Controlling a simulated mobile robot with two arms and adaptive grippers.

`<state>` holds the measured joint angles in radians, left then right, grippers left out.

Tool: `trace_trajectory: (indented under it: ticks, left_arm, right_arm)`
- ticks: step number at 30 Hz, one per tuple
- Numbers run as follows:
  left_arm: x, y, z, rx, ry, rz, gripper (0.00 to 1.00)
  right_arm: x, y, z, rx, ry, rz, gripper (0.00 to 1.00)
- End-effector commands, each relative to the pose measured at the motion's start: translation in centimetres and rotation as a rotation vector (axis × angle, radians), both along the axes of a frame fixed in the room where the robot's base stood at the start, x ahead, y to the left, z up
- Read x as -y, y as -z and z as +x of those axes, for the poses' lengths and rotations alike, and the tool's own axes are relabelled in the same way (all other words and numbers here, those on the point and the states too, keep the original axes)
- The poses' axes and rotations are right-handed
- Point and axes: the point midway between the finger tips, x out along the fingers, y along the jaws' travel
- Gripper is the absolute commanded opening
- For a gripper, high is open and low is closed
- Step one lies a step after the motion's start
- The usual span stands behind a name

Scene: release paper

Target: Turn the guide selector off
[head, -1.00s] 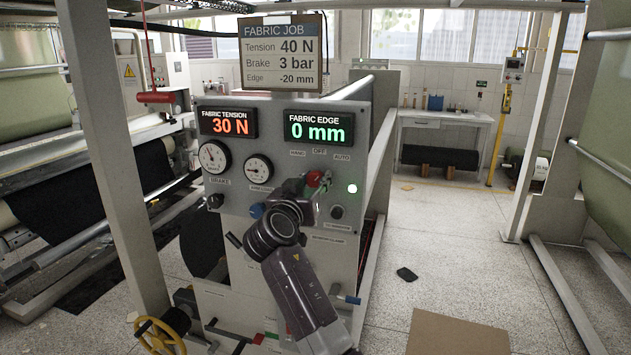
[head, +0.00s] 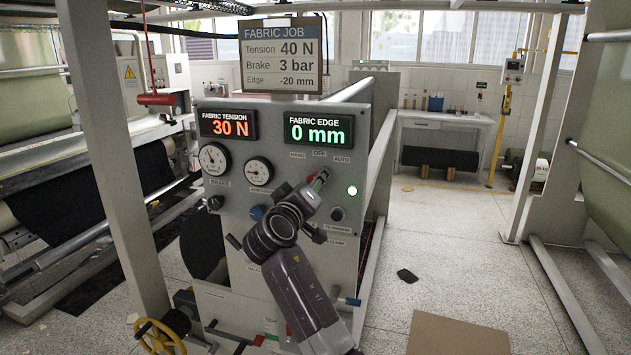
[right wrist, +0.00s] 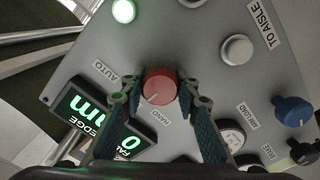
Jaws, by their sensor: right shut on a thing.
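The guide selector is a red round knob (right wrist: 159,86) on the grey panel, in the right wrist view. A pale mark on its face points to the lower left there, toward the gap between the AUTO label (right wrist: 105,71) and the HAND label (right wrist: 159,115). The OFF label (head: 319,154) shows in the head view. My right gripper (right wrist: 160,97) has its two fingers on either side of the knob, shut on it. My left gripper is in neither view.
A lit green lamp (head: 352,190) sits right of the selector. A grey button (right wrist: 237,49), blue knob (right wrist: 292,111) and black knob (right wrist: 304,153) are nearby. The display (head: 319,130) reads 0 mm. Open floor lies right of the panel.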

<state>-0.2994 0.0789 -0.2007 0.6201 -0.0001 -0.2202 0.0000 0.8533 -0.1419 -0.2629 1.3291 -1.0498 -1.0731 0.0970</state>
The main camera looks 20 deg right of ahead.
Motion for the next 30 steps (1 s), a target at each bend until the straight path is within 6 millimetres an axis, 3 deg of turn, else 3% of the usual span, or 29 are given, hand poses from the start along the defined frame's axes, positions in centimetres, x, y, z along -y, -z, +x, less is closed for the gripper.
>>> trace_trajectory:
  ticks: [15, 16, 21, 30]
  left_arm:
    - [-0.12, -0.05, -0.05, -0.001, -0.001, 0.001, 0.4]
    - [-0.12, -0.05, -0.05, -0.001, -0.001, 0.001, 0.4]
    - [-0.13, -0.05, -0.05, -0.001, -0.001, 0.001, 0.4]
    - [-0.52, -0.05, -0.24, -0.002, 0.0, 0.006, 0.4]
  right_arm:
    - [-0.07, 0.18, 0.01, -0.016, -0.001, -0.02, 0.05]
    - [-0.07, 0.18, 0.01, -0.016, -0.001, -0.02, 0.3]
    - [-0.05, 0.13, 0.01, -0.015, -0.001, -0.02, 0.47]
    - [-0.19, 0.06, -0.16, -0.013, -0.001, -0.019, 0.47]
